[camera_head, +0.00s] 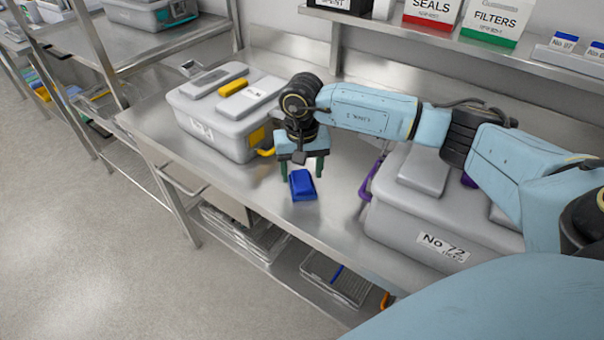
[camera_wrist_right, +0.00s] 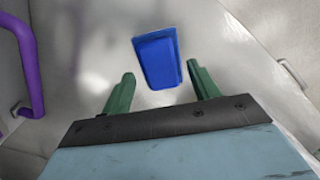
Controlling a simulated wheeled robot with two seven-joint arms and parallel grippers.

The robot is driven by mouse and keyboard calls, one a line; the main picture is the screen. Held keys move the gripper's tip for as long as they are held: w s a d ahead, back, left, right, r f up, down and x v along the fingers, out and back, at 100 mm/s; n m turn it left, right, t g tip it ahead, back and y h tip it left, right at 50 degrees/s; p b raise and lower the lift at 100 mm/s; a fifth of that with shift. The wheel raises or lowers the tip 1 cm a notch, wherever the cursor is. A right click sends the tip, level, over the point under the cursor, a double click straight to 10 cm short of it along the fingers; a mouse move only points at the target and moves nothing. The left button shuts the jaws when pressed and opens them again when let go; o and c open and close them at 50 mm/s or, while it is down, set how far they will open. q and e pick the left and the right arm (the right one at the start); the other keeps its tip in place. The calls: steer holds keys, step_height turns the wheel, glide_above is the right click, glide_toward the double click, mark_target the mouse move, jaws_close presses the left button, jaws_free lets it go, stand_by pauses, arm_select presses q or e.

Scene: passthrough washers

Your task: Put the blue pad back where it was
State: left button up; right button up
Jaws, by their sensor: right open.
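The blue pad (camera_head: 302,185) lies on the steel bench, between the two grey cases and near the front edge. It also shows in the right wrist view (camera_wrist_right: 157,57), just beyond the fingertips and roughly centred between them. My right gripper (camera_head: 302,172) is open, with its green fingers pointing down at the pad. In the right wrist view the fingers (camera_wrist_right: 162,82) are apart with nothing held between them. I cannot tell whether they touch the pad. My left gripper is not in view.
A grey case (camera_head: 190,126) with a yellow block on its lid stands left of the gripper. Another grey case (camera_head: 395,225) labelled No 72, with a purple handle (camera_head: 368,180), stands right. A shelf (camera_head: 420,38) with boxes runs above. Bare bench (camera_head: 345,190) lies between the cases.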

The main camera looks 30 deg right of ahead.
mark_target(302, 179)
step_height(302, 179, up, 10)
steer(key=shift+r, duration=0.2)
